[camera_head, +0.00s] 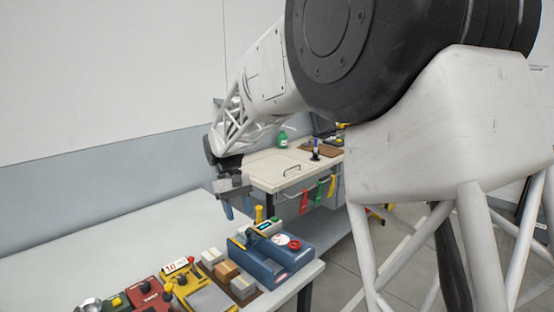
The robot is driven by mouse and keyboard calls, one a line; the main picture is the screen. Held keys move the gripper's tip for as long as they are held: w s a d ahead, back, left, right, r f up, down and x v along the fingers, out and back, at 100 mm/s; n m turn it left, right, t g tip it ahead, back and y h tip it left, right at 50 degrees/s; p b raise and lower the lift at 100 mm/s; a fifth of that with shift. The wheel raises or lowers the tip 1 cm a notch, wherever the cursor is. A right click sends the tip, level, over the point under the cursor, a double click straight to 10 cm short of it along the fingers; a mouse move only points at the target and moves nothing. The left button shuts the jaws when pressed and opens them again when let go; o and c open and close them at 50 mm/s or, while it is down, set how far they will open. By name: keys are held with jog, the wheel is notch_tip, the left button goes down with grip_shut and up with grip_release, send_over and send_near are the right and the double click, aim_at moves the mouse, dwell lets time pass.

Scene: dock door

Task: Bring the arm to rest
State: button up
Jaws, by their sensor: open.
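My arm reaches from the upper right over a long pale table (120,245). My gripper (238,212) hangs at the arm's end, fingers pointing down, at the table's far right part. Its two blue-grey fingertips stand apart and nothing shows between them. It is open. It hangs behind and a little left of a blue device (272,268) with a red round part and a yellow piece. I cannot tell the exact height of the fingertips above the table.
Red and yellow devices (187,288) and several small blocks (226,272) crowd the table's near right end. A second bench (268,172) stands behind with a green bottle (282,139) and hanging tools (319,190). The table's left part is bare.

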jog(key=s+d+r+m+t+y, duration=0.1)
jog(key=s+d+r+m+t, duration=0.15)
jog(key=s+d, duration=0.6)
jog(key=s+d+r+m+t+y, duration=0.1)
jog(key=s+d+r, duration=0.3)
jog(key=s+d, duration=0.5)
jog(key=s+d+f+m+t, duration=0.1)
jog(key=s+d+f, duration=0.1)
jog(key=s+d, duration=0.4)
jog(key=s+d+f+m+t, duration=0.2)
jog(key=s+d, duration=0.3)
jog(key=s, duration=0.9)
jog(key=shift+d+f+y, duration=0.35)
jog(key=shift+f+y, duration=0.05)
jog(key=shift+f, duration=0.45)
dwell(3.4)
